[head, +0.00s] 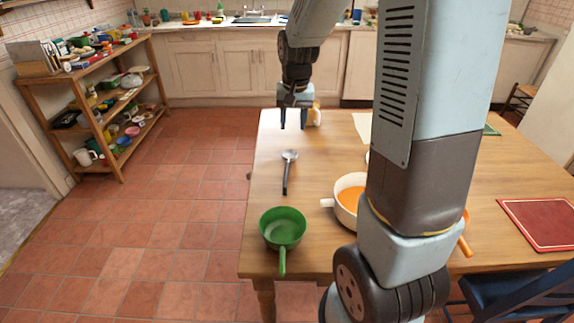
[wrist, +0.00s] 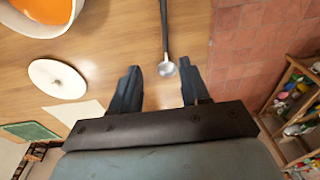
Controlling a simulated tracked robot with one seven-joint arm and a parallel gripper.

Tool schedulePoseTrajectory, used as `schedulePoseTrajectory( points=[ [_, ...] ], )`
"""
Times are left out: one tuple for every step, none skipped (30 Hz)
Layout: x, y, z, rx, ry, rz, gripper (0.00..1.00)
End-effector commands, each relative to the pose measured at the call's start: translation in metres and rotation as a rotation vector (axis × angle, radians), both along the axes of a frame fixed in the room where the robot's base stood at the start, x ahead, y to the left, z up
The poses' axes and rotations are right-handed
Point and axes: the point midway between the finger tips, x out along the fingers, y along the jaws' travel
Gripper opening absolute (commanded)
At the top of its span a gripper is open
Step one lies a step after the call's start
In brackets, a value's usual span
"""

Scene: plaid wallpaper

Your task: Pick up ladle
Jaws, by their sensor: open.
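The ladle (head: 288,168) lies on the wooden table, with a round metal bowl at its far end and a dark handle pointing toward the near edge. In the wrist view the ladle's bowl (wrist: 167,69) lies beyond the gap between my fingertips and its handle runs up to the top edge. My gripper (head: 293,125) hangs over the far left part of the table, past the ladle's bowl. The two fingers of my gripper (wrist: 158,76) are apart with nothing between them.
A green pan (head: 283,228) stands at the table's near left corner. A white pot (head: 347,209) with orange contents is right of the ladle, partly behind my arm. A white plate (wrist: 57,78) lies nearby. A red board (head: 540,224) is far right. A shelf (head: 122,170) stands left.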

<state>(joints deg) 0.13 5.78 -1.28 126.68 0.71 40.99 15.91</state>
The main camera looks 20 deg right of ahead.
Motion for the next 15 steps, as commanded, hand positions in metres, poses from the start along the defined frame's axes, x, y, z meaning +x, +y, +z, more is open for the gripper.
schedulePoseTrajectory(
  points=[
    [0.009,-0.001,-0.015,0.001,0.022,-0.014,0.46],
    [0.013,-0.001,-0.023,0.002,0.033,-0.022,0.46],
    [0.019,-0.001,-0.034,0.003,0.046,-0.032,0.46],
    [0.023,-0.001,-0.041,0.003,0.053,-0.040,0.46],
    [0.027,-0.002,-0.048,0.003,0.062,-0.047,0.46],
    [0.031,-0.002,-0.058,0.003,0.072,-0.056,0.46],
    [0.034,-0.002,-0.064,0.003,0.079,-0.062,0.46],
    [0.037,-0.003,-0.070,0.003,0.086,-0.068,0.46],
    [0.040,-0.003,-0.076,0.003,0.093,-0.075,0.46],
    [0.042,-0.003,-0.081,0.003,0.099,-0.080,0.46],
    [0.043,-0.003,-0.085,0.002,0.102,-0.083,0.46],
    [0.045,-0.003,-0.089,0.002,0.107,-0.087,0.46],
    [0.046,-0.003,-0.092,0.002,0.110,-0.090,0.46],
    [0.047,-0.004,-0.094,0.002,0.112,-0.092,0.46],
    [0.048,-0.004,-0.097,0.002,0.113,-0.094,0.46]
  ],
)
